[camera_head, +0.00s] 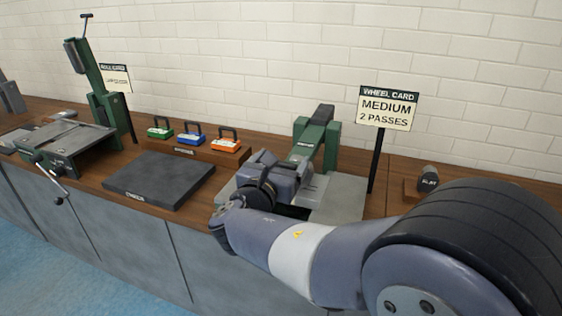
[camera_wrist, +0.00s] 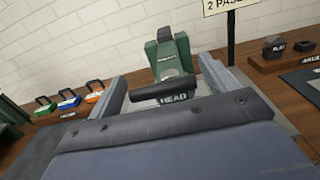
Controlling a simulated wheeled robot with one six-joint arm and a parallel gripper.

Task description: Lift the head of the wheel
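The wheel machine stands on the bench at the middle right, with a green frame (camera_head: 318,140) that also shows in the wrist view (camera_wrist: 168,55). Its head has a dark bar handle (camera_wrist: 165,88) with a "HEAD" label (camera_wrist: 174,99) below it. My gripper (camera_head: 284,166) is at the front of the machine. In the wrist view my gripper (camera_wrist: 163,72) has its fingers spread wide, one on each side of the handle. A gap shows at the right finger; I cannot tell whether the left finger touches the handle. My gripper hides the handle in the head view.
A wheel card sign (camera_head: 386,108) reading "MEDIUM 2 PASSES" stands right of the machine. A dark flat slab (camera_head: 158,180) lies to the left, with green, blue and orange handled blocks (camera_head: 192,134) behind it. A dark "FLAT" piece (camera_head: 428,178) sits at the right.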

